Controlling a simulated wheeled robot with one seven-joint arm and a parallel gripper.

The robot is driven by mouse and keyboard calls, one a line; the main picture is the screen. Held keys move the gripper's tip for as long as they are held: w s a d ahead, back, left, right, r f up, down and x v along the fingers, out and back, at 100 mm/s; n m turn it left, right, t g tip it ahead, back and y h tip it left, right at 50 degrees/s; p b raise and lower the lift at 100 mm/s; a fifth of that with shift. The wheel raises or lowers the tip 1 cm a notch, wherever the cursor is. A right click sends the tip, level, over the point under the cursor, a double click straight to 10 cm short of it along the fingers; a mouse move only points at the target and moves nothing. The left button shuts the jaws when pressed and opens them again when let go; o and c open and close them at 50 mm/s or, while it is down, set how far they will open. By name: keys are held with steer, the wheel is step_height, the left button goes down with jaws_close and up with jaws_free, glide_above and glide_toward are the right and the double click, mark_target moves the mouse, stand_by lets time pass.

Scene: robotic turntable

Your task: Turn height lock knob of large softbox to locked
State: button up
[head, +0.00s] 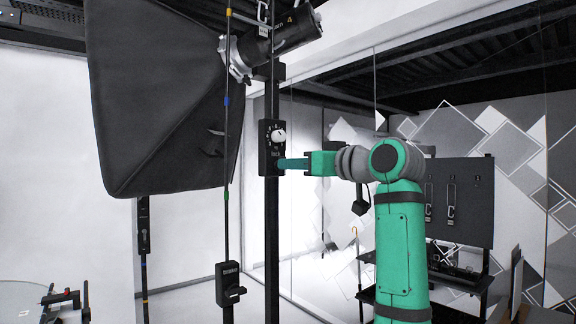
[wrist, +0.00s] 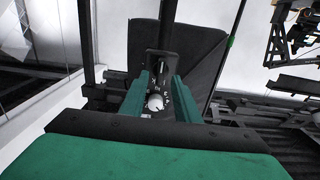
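The large softbox (head: 165,100) is black and hangs at the upper left of the head view. A pale round knob (head: 278,136) sits on a black box (head: 265,160) with markings around the dial, fixed to a dark upright pole. In the wrist view the knob (wrist: 155,102) lies between my two green fingers. My gripper (head: 282,164) is open, its fingers apart, reaching from the right to the lower part of the box. In the head view the fingertips show below the knob. Neither finger clearly touches the knob. The knob's exact setting is too small to read.
A second black box (head: 229,284) with a lever is on a thin pole left of the dark pole (head: 272,225). A lamp head (head: 270,45) is above the box.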

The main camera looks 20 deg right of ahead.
steer(key=shift+x, duration=1.55)
steer(key=c, duration=0.7)
steer(key=shift+m, duration=0.4)
steer(key=shift+w+d+f+m, duration=0.1)
steer(key=shift+m, duration=4.15)
steer(key=shift+d+f+m, duration=0.1)
steer(key=shift+d+m, duration=0.05)
steer(key=shift+m, duration=4.1)
steer(key=o, duration=0.7)
